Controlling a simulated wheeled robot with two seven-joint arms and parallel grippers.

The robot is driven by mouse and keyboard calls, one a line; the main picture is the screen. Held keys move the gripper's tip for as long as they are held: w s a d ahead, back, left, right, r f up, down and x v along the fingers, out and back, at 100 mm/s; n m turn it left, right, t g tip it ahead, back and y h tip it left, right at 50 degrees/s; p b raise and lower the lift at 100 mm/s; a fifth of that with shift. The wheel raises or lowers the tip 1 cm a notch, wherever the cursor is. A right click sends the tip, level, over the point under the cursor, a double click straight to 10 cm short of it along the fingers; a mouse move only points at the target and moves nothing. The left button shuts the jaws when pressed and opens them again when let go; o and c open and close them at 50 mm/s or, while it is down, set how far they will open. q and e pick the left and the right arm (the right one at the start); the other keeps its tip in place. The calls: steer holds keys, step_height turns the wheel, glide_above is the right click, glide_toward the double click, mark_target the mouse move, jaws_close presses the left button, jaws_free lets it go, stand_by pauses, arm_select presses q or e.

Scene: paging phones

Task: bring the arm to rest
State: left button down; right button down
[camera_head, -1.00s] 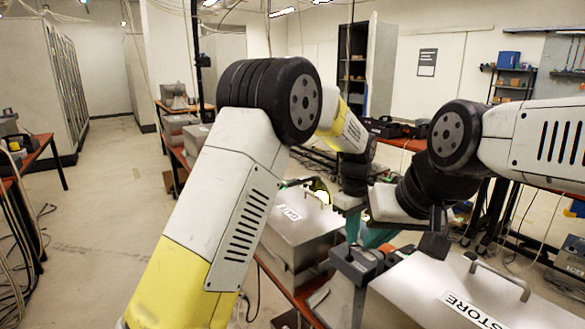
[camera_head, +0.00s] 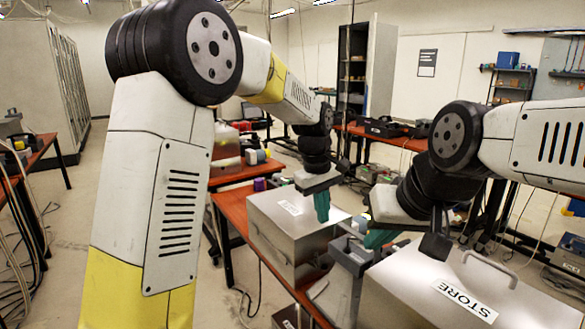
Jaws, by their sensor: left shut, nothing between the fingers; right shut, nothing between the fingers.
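My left gripper (camera_head: 322,207) points down with its teal fingers shut and empty. It appears over the right part of a metal box (camera_head: 268,232) with a white label; I cannot tell whether it touches the lid. My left arm fills the left middle of the head view, and my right arm comes in from the right.
A grey holder (camera_head: 352,254) stands between the two boxes. The boxes rest on an orange-topped table (camera_head: 233,208). Behind are more tables with clutter, and a dark shelf cabinet (camera_head: 353,75). Open floor (camera_head: 60,230) lies at the left.

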arm_select(q)
steer(key=s+a+r+m+t, duration=0.1)
steer(key=s+a+r, duration=0.15)
steer(key=a, duration=0.25)
steer(key=s+a+r+m, duration=0.1)
steer(key=s+a+r, duration=0.1)
steer(key=a+r, duration=0.2)
steer(key=s+a+m+t, duration=0.2)
steer(key=s+a, duration=0.4)
steer(key=s, duration=0.2)
steer(key=s+a+r+m+t, duration=0.1)
steer(key=s+a+m+t, duration=0.1)
steer(key=s+a, duration=0.5)
steer(key=shift+s+h, duration=0.3)
steer(key=shift+s, duration=0.8)
